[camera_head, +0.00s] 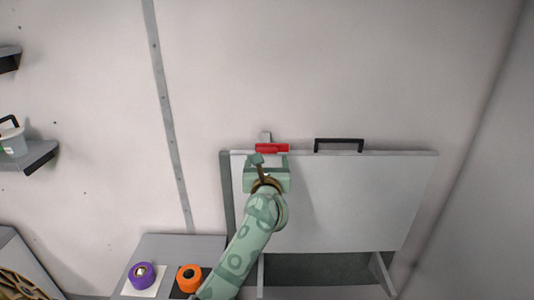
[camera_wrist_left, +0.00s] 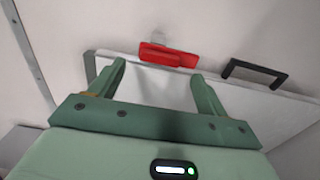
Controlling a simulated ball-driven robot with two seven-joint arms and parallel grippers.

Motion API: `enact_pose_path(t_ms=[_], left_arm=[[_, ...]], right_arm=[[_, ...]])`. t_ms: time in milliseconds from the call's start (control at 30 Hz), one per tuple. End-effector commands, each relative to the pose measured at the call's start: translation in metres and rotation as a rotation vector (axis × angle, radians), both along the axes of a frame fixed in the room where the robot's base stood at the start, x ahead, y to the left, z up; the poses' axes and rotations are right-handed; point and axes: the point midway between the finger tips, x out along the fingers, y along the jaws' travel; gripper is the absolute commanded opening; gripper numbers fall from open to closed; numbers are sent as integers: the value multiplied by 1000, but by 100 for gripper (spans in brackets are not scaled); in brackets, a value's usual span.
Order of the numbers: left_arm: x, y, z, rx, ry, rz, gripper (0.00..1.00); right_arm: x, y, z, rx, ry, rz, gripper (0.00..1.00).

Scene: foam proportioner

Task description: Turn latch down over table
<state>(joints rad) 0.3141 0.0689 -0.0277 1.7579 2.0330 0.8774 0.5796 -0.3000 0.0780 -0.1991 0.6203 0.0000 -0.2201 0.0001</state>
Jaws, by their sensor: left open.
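The red latch (camera_head: 272,148) sits on a small grey wall bracket (camera_head: 266,137), at the top edge of the pale grey table panel (camera_head: 350,200). It lies roughly level across that edge. My left gripper (camera_head: 270,160) is just below the latch in the head view, in front of the panel. In the left wrist view its two green fingers (camera_wrist_left: 160,75) are spread apart with nothing between them. The red latch (camera_wrist_left: 168,55) shows beyond the fingertips, and I see no contact. My right gripper is not in view.
A black handle (camera_head: 339,144) is on the panel's top edge, right of the latch. A purple roll (camera_head: 142,277) and an orange roll (camera_head: 189,278) stand on a grey surface at lower left. A shelf (camera_head: 32,158) with a bucket is at far left. The wall above is clear.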

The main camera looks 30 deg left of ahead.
Motion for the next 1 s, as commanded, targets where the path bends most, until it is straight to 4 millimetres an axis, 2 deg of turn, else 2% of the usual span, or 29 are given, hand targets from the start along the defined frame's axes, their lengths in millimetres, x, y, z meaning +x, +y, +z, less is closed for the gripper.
enact_pose_path(t_ms=[100,233,600,833,1000], left_arm=[[19,11,1,1,0,0,76],[31,19,0,2,1,0,76],[36,22,-1,2,1,0,76],[36,22,-1,2,1,0,13],[36,22,0,9,6,0,13]], right_arm=[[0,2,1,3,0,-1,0],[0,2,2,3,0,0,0],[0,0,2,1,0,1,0],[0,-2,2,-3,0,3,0],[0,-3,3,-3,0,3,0]])
